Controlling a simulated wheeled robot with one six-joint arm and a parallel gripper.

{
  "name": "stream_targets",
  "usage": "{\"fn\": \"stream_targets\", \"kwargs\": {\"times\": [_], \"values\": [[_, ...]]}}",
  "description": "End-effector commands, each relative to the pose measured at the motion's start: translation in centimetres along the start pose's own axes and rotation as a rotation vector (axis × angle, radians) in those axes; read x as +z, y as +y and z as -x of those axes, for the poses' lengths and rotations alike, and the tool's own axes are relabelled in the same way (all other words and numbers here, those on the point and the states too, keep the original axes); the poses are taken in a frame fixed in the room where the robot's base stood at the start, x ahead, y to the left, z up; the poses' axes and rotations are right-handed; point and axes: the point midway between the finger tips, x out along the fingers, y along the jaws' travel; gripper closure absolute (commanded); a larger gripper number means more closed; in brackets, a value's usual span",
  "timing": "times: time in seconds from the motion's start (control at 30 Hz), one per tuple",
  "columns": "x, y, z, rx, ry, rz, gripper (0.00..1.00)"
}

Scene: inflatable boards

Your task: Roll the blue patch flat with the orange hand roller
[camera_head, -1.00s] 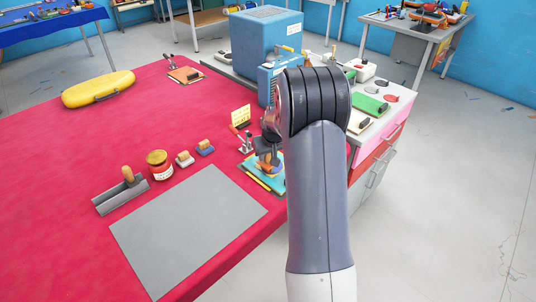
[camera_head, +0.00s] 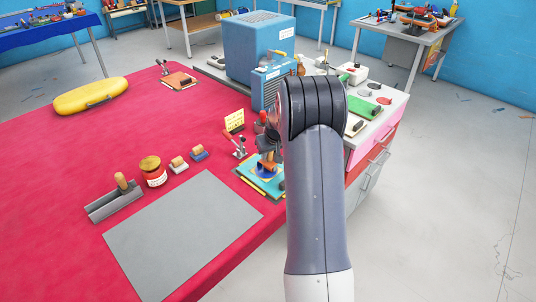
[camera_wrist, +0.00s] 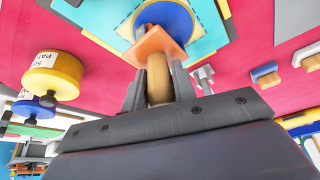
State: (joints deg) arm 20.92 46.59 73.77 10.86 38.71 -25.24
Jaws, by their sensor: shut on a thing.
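My gripper (camera_wrist: 158,85) is shut on the wooden handle of the orange hand roller (camera_wrist: 160,48) in the wrist view. The roller's orange part overlaps the edge of the round blue patch (camera_wrist: 168,16); I cannot tell whether they touch. The patch lies on a turquoise board (camera_wrist: 118,28). In the head view, my gripper (camera_head: 267,150) is above the board (camera_head: 250,170) at the red table's right side, partly behind my arm. The blue patch (camera_head: 266,174) shows below it. The roller is hard to make out there.
A toggle clamp (camera_head: 238,148) and a yellow card (camera_head: 234,121) stand close behind the board. A grey mat (camera_head: 180,235), a jar (camera_head: 153,172) and two wood-handled blocks (camera_head: 178,165) lie to the left. A blue machine (camera_head: 260,50) stands behind on a bench.

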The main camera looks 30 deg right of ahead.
Motion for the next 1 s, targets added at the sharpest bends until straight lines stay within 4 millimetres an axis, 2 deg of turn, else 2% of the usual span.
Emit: {"fn": "stream_targets", "kwargs": {"times": [0.4,1.0], "values": [[-0.5,1.7,-0.4,-0.001,-0.002,-0.001,0.92],[0.2,-0.4,0.0,0.0,-0.001,0.0,0.92]]}}
